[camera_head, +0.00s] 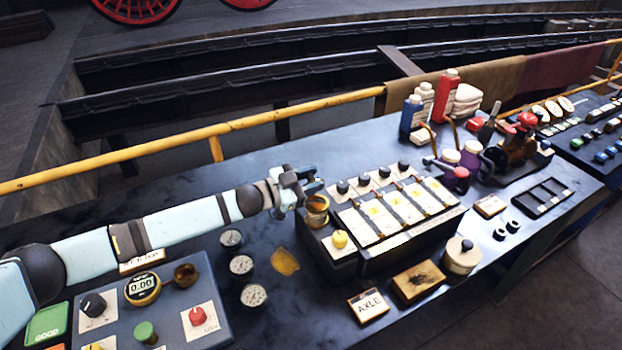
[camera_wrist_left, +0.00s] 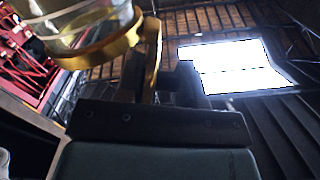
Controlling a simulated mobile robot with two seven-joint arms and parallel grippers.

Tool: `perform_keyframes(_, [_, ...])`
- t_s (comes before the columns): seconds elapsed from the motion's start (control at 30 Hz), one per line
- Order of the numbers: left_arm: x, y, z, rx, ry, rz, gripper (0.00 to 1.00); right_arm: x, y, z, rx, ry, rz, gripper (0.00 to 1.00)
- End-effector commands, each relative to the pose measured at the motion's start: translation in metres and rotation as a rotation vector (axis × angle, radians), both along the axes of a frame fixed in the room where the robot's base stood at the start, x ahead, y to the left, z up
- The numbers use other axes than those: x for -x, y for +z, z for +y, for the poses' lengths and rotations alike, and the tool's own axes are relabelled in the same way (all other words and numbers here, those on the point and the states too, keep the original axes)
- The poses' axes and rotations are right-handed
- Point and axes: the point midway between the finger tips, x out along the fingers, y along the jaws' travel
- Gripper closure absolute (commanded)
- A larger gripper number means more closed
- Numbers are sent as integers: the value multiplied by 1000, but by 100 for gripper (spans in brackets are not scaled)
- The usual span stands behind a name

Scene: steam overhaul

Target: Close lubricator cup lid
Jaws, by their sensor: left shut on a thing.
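The lubricator cup (camera_head: 317,204), with a brass-coloured rim, stands at the left end of the lubricator box. My left gripper (camera_head: 299,183) is right at the cup's upper left side, shut on what seems to be its lid, mostly hidden by the fingers. In the left wrist view, the cup (camera_wrist_left: 90,35) shows at the upper left as a clear glass body in a brass ring. An upright brass piece, seemingly the lid (camera_wrist_left: 152,50), stands beside it, by the dark fingers. How far the lid is tilted cannot be told. My right gripper is not in view.
The lubricator box (camera_head: 375,262) has several black knobs and a yellow knob (camera_head: 339,239). Several gauges (camera_head: 241,265) and a control panel (camera_head: 160,310) lie left of it. An AXLE block (camera_head: 368,305) is in front. A yellow rail (camera_head: 270,115) runs behind the bench.

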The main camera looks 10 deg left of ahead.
Motion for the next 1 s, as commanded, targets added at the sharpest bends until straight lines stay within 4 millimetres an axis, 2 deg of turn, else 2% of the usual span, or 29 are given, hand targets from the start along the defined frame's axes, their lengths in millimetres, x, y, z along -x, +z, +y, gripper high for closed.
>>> perform_keyframes(1.0, [8,-5,-5,-73,-4,-102,90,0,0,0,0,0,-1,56])
